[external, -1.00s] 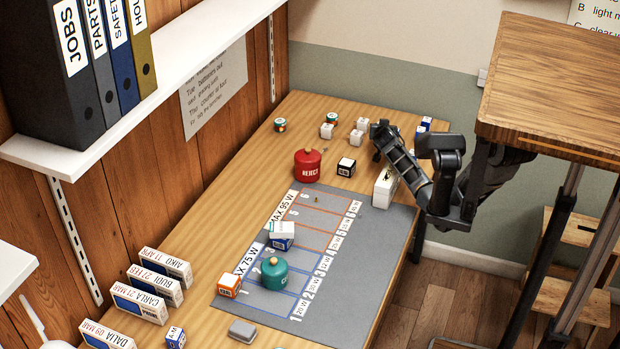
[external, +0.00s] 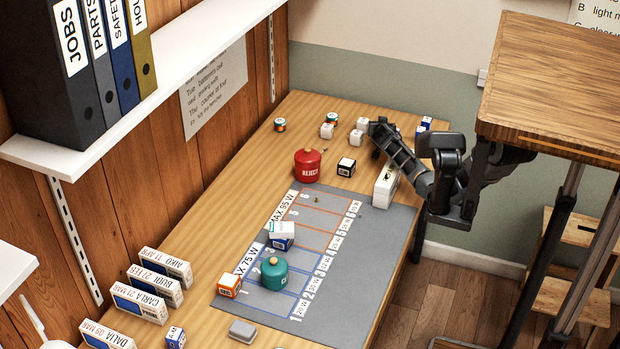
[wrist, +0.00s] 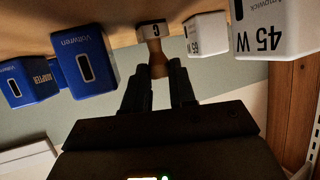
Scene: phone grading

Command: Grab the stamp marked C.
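The stamp marked C (wrist: 154,31) shows in the wrist view, with a pale block bearing a black C and a wooden handle (wrist: 158,64) pointing toward me. My gripper (wrist: 157,68) has its two dark fingers apart, with the handle's end between or just beyond their tips. Gaps show on both sides of the handle, so nothing looks gripped. In the external view my gripper (external: 377,128) is low over the far end of the bench; I cannot make out the stamp there.
In the wrist view, blue boxes (wrist: 85,62) stand left of the stamp and white boxes, one marked 45 W (wrist: 275,28), stand right. In the external view, white cubes (external: 327,131), a black-and-white box (external: 346,167) and a red REJECT canister (external: 307,165) are near the arm on the bench (external: 235,170).

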